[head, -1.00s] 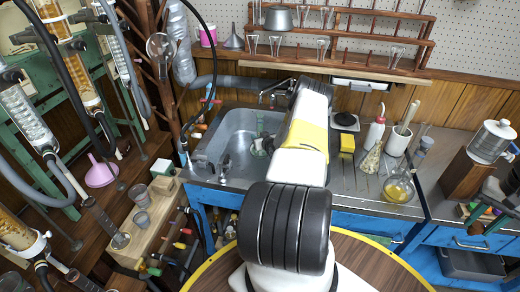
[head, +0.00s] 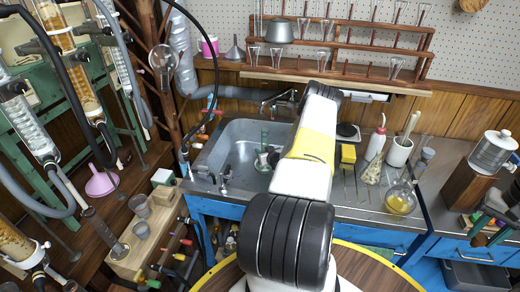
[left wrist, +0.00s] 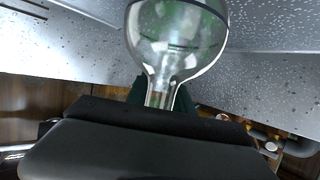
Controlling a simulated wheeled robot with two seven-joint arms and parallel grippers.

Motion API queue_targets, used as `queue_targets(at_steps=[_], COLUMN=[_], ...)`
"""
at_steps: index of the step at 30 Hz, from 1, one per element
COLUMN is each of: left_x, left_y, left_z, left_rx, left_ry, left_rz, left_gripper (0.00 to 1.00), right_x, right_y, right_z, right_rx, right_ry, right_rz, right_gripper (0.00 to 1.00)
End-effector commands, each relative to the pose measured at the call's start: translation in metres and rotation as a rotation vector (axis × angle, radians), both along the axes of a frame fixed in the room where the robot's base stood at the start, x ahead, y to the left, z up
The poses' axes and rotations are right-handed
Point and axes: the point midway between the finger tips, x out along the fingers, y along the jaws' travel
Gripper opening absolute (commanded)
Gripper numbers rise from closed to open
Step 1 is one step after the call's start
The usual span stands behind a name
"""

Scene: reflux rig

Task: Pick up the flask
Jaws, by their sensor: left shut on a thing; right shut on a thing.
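In the left wrist view a clear round-bottomed glass flask (left wrist: 172,42) fills the top middle, its bulb away from me and its neck running down between dark green fingers. My left gripper (left wrist: 162,98) is shut on that neck. In the head view the flask (head: 262,163) looks small in the sink, beside the green fingers of my left gripper (head: 265,145); my white and yellow arm hides part of this area. My right gripper (head: 487,218) shows at the right edge, shut on a brown object (head: 478,240) that I cannot identify clearly.
The steel sink (head: 232,142) has a tap (head: 280,100) behind it. A flask with yellow liquid (head: 400,203), a white mortar (head: 398,153) and a wash bottle (head: 376,142) stand on the right counter. A glassware rack (head: 350,50) is at the back. Tubes and condensers crowd the left.

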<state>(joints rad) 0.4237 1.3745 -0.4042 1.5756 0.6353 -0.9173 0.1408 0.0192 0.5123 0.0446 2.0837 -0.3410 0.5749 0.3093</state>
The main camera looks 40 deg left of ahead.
Motion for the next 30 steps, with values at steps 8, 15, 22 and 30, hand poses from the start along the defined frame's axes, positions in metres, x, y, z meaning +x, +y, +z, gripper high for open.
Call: queue_targets(at_steps=[8, 15, 22, 30], left_x=[-0.012, -0.014, -0.014, -0.015], left_y=[-0.029, -0.035, -0.034, -0.034], left_z=[0.002, 0.021, 0.051, 0.086], left_rx=[0.003, 0.005, 0.006, 0.005], left_ry=[-0.001, -0.003, -0.005, -0.004], left_rz=[0.0, 0.0, 0.0, 0.001], left_gripper=[0.0, 0.0, 0.0, 0.0], right_x=[0.0, 0.0, 0.0, 0.0], right_y=[0.0, 0.0, 0.0, 0.0], right_z=[0.0, 0.0, 0.0, 0.0], right_rx=[0.0, 0.0, 0.0, 0.0], right_ry=[0.0, 0.0, 0.0, 0.0], right_rz=[0.0, 0.0, 0.0, 0.0], right_gripper=[0.0, 0.0, 0.0, 0.0])
